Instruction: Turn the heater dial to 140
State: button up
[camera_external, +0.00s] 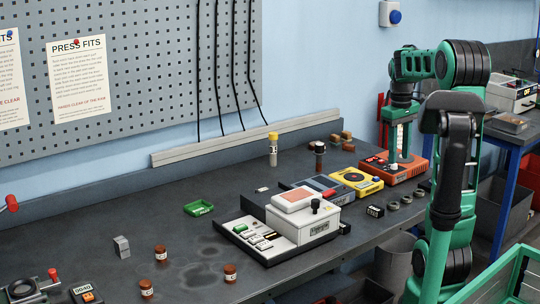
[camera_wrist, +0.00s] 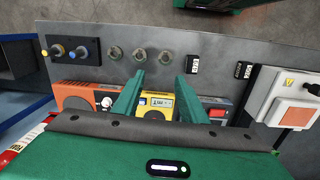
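No label reading "heater" is legible, so I cannot tell which device is the heater. An orange box (camera_external: 408,172) stands toward the right end of the bench. In the wrist view the orange box (camera_wrist: 75,92) lies left of my fingers and carries a pale round knob (camera_wrist: 106,102). A yellow box (camera_external: 353,184) stands beside it, with a round dark top. In the wrist view the yellow box (camera_wrist: 154,98) with a small display shows between my fingers. My gripper (camera_external: 399,154) points down; in the wrist view its green fingers (camera_wrist: 160,78) are apart and empty. Any dial setting is unreadable.
A grey-blue box (camera_external: 312,188) and a white device (camera_external: 305,212) with a tray stand left of the yellow box. Several metal rings (camera_wrist: 139,55) and a small black block (camera_wrist: 192,64) lie near the front edge. A yellow-capped tube (camera_external: 273,152) stands behind.

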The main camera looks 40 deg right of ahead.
jog(key=w+d+n, duration=0.3)
jog(key=w+d, duration=0.5)
jog(key=n, duration=0.2)
send_over(394, 166)
jog(key=d, duration=0.1)
jog(key=shift+y, duration=0.3)
jog(key=f, duration=1)
jog(key=shift+w+f, duration=0.35)
jog(key=shift+w, duration=0.05)
grip_shut()
